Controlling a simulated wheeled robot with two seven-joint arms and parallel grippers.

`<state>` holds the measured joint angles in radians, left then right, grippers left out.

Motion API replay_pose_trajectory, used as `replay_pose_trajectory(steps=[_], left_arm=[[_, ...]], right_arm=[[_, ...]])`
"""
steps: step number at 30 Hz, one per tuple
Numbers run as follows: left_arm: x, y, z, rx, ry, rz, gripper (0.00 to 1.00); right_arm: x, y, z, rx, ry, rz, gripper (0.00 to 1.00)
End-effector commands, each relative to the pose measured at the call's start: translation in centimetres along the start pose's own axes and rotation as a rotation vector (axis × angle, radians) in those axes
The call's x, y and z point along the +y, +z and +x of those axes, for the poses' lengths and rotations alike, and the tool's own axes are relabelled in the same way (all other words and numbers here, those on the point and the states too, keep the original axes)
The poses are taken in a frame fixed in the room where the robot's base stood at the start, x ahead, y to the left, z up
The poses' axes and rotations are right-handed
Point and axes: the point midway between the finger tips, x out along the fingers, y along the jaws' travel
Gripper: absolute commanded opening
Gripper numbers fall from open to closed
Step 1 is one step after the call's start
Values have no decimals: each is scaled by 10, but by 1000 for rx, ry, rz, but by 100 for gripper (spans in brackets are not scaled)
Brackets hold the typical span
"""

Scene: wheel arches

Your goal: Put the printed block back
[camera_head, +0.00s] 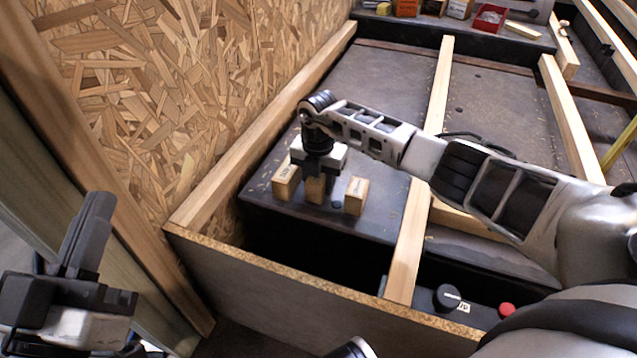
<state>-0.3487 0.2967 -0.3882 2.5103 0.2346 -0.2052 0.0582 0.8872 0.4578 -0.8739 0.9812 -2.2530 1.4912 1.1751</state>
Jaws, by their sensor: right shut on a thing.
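Three small wooden blocks stand in a row on the dark surface inside the wooden frame. The left block (285,182) and the right block (355,196) stand free and show printing near their tops. The middle block (315,189) is between the fingers of my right gripper (316,180), which points down from above and is shut on it. The gripper hides the upper part of this block, and I cannot tell whether its base touches the surface. My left gripper (88,235) is at the lower left, outside the frame and away from the blocks; its finger opening is not clear.
An OSB wall (190,80) rises to the left of the blocks. A wooden beam (425,185) runs along their right. A front board (290,300) edges a dark gap. A black knob (447,297) and a red button (506,310) are at lower right. A red bin (489,18) stands far back.

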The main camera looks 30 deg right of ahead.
Motion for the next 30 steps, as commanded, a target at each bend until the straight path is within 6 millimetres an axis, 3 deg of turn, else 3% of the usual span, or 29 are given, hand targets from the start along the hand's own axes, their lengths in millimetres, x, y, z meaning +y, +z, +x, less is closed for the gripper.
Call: replay_pose_trajectory(steps=[6, 7, 9, 20, 23, 30], left_arm=[[0, -1, 0, 13, 3, 15, 0], [0, -3, 1, 19, 5, 21, 0], [0, -3, 1, 18, 5, 20, 0], [1, -6, 2, 11, 7, 7, 0], [0, 7, -3, -67, -22, -69, 0], [10, 42, -25, -309, -86, -333, 0]], right_arm=[[0, 0, 3, 0, 0, 0, 9], [0, 0, 4, 0, 0, 1, 39], [0, 0, 3, 0, 0, 0, 58], [0, 0, -3, 0, 1, 0, 58], [0, 1, -17, -2, 2, 0, 58], [0, 1, -70, -3, 2, 0, 58]])
